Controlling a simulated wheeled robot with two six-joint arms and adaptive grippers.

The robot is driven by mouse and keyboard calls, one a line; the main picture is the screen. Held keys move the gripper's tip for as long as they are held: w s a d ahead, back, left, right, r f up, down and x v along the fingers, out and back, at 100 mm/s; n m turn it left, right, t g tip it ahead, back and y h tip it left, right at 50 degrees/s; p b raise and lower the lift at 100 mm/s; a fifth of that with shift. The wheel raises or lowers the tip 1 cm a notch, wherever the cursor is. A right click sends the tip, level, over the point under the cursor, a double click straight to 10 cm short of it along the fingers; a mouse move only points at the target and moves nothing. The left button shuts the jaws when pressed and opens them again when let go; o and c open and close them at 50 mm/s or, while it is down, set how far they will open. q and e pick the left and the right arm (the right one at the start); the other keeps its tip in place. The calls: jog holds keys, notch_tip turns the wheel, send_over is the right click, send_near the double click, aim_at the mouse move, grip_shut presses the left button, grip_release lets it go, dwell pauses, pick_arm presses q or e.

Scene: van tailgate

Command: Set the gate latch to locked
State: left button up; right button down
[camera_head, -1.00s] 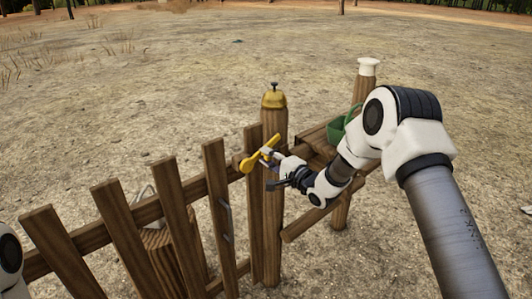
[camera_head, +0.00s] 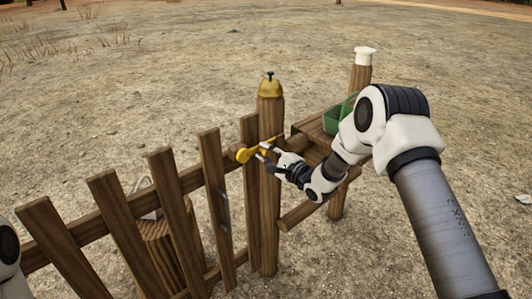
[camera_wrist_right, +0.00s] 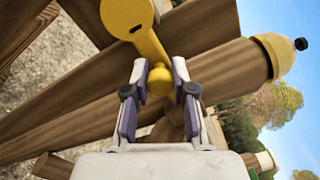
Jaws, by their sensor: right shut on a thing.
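The yellow gate latch (camera_head: 244,155) is on the wooden gate beside the post with the bell. Its lever runs from a round disc at the left toward the right, tilted slightly up. My right gripper (camera_head: 267,152) is at the lever's right part, in front of the post. In the right wrist view the latch (camera_wrist_right: 146,42) comes down to a rounded knob, and my right gripper's fingers (camera_wrist_right: 160,77) are shut on that knob from both sides. My left gripper is out of view; only a piece of my left arm shows at the left edge.
The slatted wooden gate (camera_head: 165,190) spans the left. A wooden post (camera_head: 270,200) carries a yellow bell (camera_head: 270,85). A green basket (camera_head: 334,120) sits on a wooden ledge behind my right arm, near a white-capped post (camera_head: 362,75). Open dry ground surrounds the fence.

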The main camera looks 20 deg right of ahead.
jog(key=c, duration=0.9)
grip_release()
jog(key=shift+c, duration=0.2)
jog(key=v, duration=1.2)
